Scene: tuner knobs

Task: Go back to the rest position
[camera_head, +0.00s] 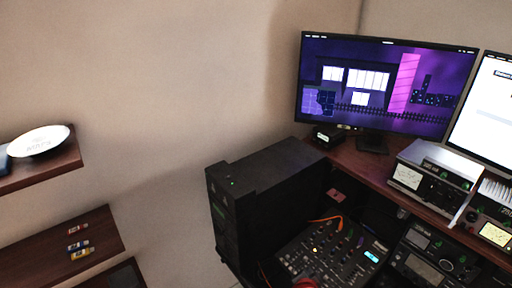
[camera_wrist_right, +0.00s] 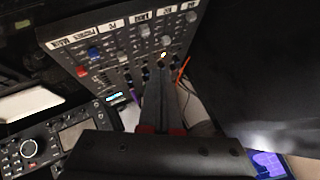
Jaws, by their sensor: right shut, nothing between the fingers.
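My right gripper (camera_wrist_right: 163,68) shows in the right wrist view with its dark fingers together and nothing between them. Its fingertips are over the lower edge of a labelled mixer panel with several knobs and faders (camera_wrist_right: 116,55); I cannot tell whether they touch it. The mixer (camera_head: 329,253) stands at the lower middle in the head view, beside the black case. No gripper is clear in the head view. My left gripper is in neither view.
A tall black case (camera_head: 272,186) stands left of the mixer. A monitor (camera_head: 385,85) and rack units (camera_head: 432,178) stand on the desk at right. Wall shelves (camera_head: 60,250) at left hold a white plate (camera_head: 39,141) and small items. An orange cable (camera_wrist_right: 182,72) runs near my right fingers.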

